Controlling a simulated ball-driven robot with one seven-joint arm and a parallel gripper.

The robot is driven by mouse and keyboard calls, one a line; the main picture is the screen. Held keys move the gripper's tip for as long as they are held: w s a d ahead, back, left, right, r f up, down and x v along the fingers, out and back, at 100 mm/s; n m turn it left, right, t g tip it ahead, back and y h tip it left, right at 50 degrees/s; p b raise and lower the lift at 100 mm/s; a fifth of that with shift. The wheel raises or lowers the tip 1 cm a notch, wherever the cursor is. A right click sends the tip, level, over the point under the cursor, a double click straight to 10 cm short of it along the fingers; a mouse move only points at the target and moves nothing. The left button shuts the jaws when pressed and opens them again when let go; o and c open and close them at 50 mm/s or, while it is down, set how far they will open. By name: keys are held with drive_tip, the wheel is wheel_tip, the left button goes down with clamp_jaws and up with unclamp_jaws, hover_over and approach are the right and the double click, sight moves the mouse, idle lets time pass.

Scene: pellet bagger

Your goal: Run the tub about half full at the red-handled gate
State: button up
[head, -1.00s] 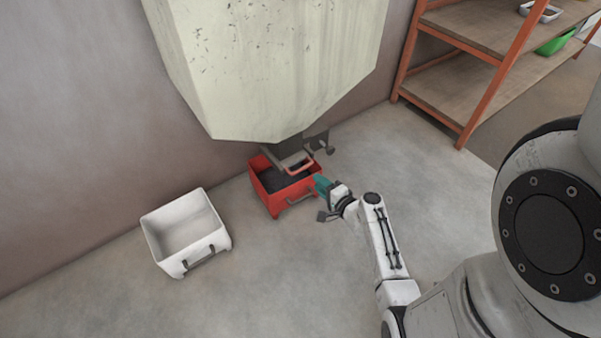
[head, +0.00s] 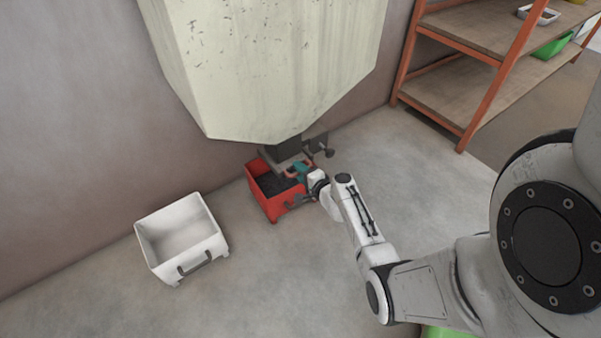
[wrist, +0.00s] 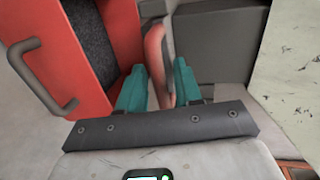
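The red tub (head: 268,203) stands on the floor under the hopper outlet, with dark pellets (head: 272,184) inside; their exact level is hard to judge. The wrist view shows part of its red wall (wrist: 75,62) and the pellets (wrist: 88,38). The gate's red handle (wrist: 154,55) is between the two teal fingers of my gripper (wrist: 158,88), beside a grey plate. The fingers stand apart, with a slim gap at the left one. In the head view my gripper (head: 300,169) is over the tub's right side and covers part of the handle. Falling pellets cannot be made out.
The pale hopper (head: 260,70) hangs over the tub by the wall. An empty white tub (head: 180,240) with a grey handle stands on the floor to the left. An orange-framed shelf (head: 480,85) stands at the back right. The floor between is clear.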

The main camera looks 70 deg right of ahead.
clamp_jaws()
idle(0.4)
drive_tip(key=shift+f+v, duration=0.2)
drive_tip(key=shift+v, duration=0.7)
drive_tip(key=shift+f+v, duration=0.2)
drive_tip(key=shift+v, duration=0.7)
unclamp_jaws()
drive_tip(key=p+v, duration=0.3)
drive_tip(key=v, duration=0.8)
